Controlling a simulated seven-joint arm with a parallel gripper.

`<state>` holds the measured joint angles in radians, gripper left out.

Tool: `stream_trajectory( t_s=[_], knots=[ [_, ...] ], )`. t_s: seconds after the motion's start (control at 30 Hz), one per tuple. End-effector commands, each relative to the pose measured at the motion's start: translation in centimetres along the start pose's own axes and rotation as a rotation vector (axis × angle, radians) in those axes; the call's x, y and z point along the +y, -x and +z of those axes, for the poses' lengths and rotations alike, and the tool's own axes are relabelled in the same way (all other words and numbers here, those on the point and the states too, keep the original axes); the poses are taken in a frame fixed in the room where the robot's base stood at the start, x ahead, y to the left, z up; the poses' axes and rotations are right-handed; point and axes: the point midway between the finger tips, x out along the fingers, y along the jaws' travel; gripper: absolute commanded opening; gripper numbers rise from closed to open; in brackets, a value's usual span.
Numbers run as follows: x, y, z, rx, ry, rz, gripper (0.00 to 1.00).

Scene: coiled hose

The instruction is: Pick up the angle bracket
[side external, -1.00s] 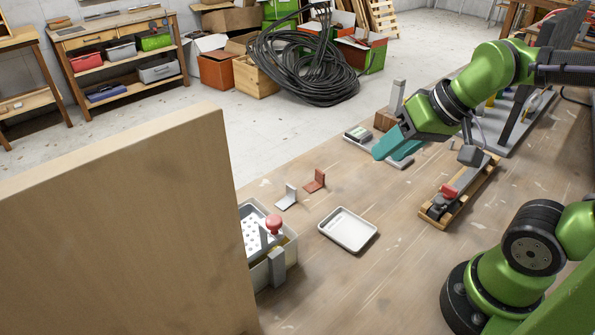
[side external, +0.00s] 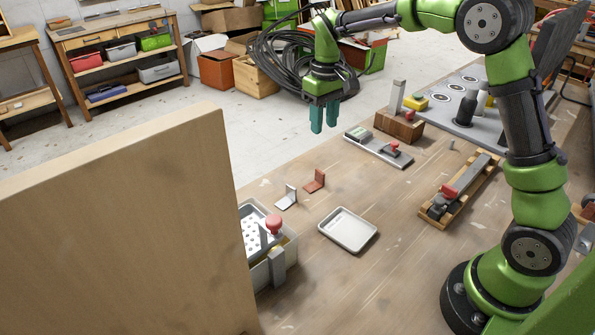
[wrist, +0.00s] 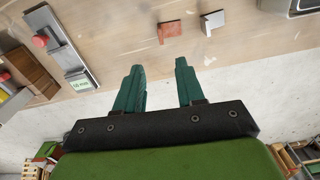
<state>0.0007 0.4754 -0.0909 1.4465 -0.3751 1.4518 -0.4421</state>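Two angle brackets stand on the wooden bench: a reddish-brown one (side external: 315,181) and a light grey one (side external: 287,197) just left of it. Both also show near the top of the wrist view, the reddish one (wrist: 170,30) left of the grey one (wrist: 213,21). My gripper (side external: 325,129) points down, well above the far edge of the bench, with its teal fingers apart and nothing between them. The gap between the fingers (wrist: 158,70) is also empty in the wrist view. The brackets lie beyond the fingertips there, apart from them.
A shallow white tray (side external: 335,241) lies in front of the brackets. A bin with a red-knobbed perforated insert (side external: 252,232) is at left, beside a tall wooden panel (side external: 120,230). A grey gauge plate (side external: 362,149), wooden block (side external: 397,126) and clamp fixture (side external: 437,208) stand to the right.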

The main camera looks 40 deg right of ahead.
Motion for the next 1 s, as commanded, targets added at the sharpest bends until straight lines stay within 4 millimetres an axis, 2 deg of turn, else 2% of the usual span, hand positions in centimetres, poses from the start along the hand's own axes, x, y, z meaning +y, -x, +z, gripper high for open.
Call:
stream_trajectory(
  t_s=[0.4, 0.5, 0.73, 1.0],
  knots=[
    [0.0, -8.7, 0.0, -0.002, -0.002, -0.002, 0.38],
    [0.0, -10.0, 0.0, 0.0, -0.001, -0.001, 0.38],
    [0.0, -11.6, -0.1, 0.0, -0.002, -0.002, 0.38],
    [0.0, -15.4, -0.4, 0.001, -0.002, -0.002, 0.38]
  ],
)
